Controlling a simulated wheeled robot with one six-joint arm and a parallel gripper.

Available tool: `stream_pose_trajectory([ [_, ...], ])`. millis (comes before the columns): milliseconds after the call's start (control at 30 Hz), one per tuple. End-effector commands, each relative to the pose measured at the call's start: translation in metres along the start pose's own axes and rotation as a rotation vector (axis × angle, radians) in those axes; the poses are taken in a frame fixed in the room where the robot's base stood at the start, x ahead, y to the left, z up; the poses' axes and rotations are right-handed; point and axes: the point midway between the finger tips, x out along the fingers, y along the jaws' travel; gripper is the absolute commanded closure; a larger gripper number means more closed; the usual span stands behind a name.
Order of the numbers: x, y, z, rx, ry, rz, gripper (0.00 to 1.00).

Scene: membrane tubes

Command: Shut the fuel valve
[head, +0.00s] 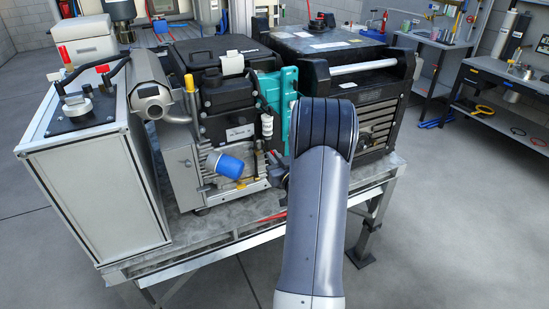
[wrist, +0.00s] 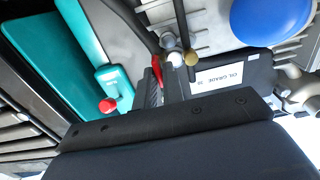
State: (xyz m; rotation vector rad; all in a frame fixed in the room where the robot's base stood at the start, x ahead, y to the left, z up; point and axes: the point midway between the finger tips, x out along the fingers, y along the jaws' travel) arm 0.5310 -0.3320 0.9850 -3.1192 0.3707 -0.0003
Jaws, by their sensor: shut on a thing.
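The engine (head: 225,125) stands on the metal bench in the head view, with a blue oil filter (head: 225,165) low on its front. My gripper (head: 277,172) is low at the engine's right front, mostly hidden by my own arm. In the wrist view, my gripper (wrist: 165,90) is shut close to a small red lever (wrist: 157,70), which looks like the fuel valve handle. The lever sits beside a silver and brass fitting (wrist: 175,50). Dark gripper parts hide the lever's lower end and the contact. A red knob (wrist: 107,105) is to its left.
The teal panel (head: 280,100) is close beside my gripper. A black unit (head: 375,100) stands to the right and a grey cabinet (head: 95,165) to the left. The front strip of the bench (head: 195,228) is mostly clear.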

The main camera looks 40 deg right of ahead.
Motion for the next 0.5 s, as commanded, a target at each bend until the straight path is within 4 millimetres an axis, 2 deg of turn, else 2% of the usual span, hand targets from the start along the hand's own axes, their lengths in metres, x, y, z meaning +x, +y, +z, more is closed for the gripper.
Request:
stream_pose_trajectory([
  [500, 0.0000, 0.0002, 0.0006, 0.057, 0.001, -0.001, 1.00],
])
